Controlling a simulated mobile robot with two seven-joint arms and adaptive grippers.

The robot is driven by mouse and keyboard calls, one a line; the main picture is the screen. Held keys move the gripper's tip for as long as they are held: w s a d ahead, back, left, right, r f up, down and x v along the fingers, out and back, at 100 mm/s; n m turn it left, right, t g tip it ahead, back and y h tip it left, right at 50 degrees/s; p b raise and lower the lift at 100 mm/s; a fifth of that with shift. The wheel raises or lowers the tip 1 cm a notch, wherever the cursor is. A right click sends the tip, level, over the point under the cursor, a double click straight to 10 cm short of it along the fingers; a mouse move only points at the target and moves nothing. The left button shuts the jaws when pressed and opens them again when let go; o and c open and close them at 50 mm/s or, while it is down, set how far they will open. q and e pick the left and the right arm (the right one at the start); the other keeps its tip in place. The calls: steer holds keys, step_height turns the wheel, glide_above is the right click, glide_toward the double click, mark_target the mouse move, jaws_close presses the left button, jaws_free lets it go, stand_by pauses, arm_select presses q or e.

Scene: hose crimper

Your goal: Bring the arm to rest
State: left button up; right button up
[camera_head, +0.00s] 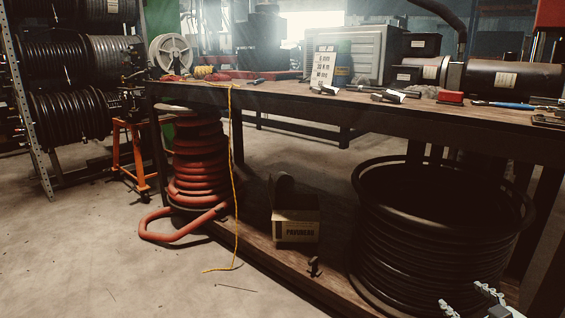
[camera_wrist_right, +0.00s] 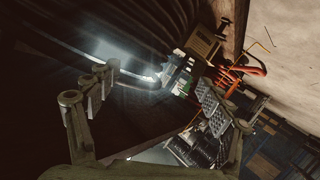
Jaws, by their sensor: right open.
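My right gripper (camera_head: 467,300) shows at the bottom right edge in the head view, low in front of the black coiled hose drum. Its fingers are apart with nothing between them that I can see. In the right wrist view, the two fingers of this gripper (camera_wrist_right: 152,86) stand wide apart on either side of the picture. The rest of the right arm is outside the head view. My left gripper does not show in either view.
The large black coil (camera_head: 435,225) stands under the workbench (camera_head: 270,95), close to my right gripper. A cardboard box (camera_head: 296,222) and a red hose coil (camera_head: 198,165) are further left. A yellow cord (camera_head: 236,180) hangs down. Concrete floor at the lower left (camera_head: 80,250) is mostly clear.

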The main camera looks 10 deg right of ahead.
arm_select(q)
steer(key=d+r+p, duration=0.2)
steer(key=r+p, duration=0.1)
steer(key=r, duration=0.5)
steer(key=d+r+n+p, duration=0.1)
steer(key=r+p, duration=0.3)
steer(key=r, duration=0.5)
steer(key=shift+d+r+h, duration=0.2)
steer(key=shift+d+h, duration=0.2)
arm_select(e)
steer(key=s+a+f+g, duration=0.3)
steer(key=s+a, duration=0.3)
steer(key=a, duration=0.3)
steer(key=s+a+f+g, duration=0.3)
steer(key=s+a+g, duration=0.1)
steer(key=s+a, duration=0.3)
steer(key=s+a+f+m+g, duration=0.1)
steer(key=s+a+f+g, duration=0.1)
steer(key=s+a+g, duration=0.2)
steer(key=s+a, duration=0.3)
steer(key=a, duration=0.4)
steer(key=shift+f, duration=0.4)
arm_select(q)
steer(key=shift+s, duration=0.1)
